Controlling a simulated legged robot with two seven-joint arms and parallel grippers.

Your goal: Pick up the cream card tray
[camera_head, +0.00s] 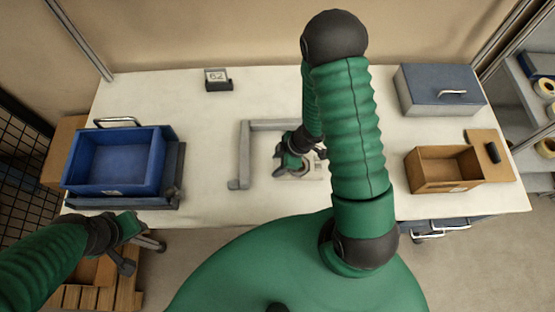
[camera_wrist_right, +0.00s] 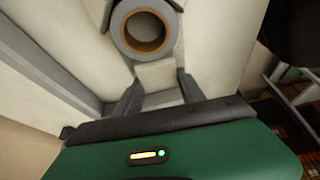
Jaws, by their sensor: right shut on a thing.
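The cream card tray (camera_head: 312,172) lies near the middle of the white table, with a grey tape reel on it. In the right wrist view the reel (camera_wrist_right: 146,30) shows a brown core and rests on the cream surface. My right gripper (camera_head: 292,168) is at the tray and covers part of it. In the right wrist view my right gripper (camera_wrist_right: 158,88) is shut on a small cream tab (camera_wrist_right: 155,73) at the tray's near edge. My left gripper (camera_head: 140,252) is open and empty off the table's front left edge.
A grey L-shaped frame (camera_head: 244,150) lies left of and behind the tray. A blue bin (camera_head: 115,160) stands at the left. A wooden box (camera_head: 443,170) and a grey lidded case (camera_head: 440,90) stand at the right. A "62" sign (camera_head: 217,80) stands at the back.

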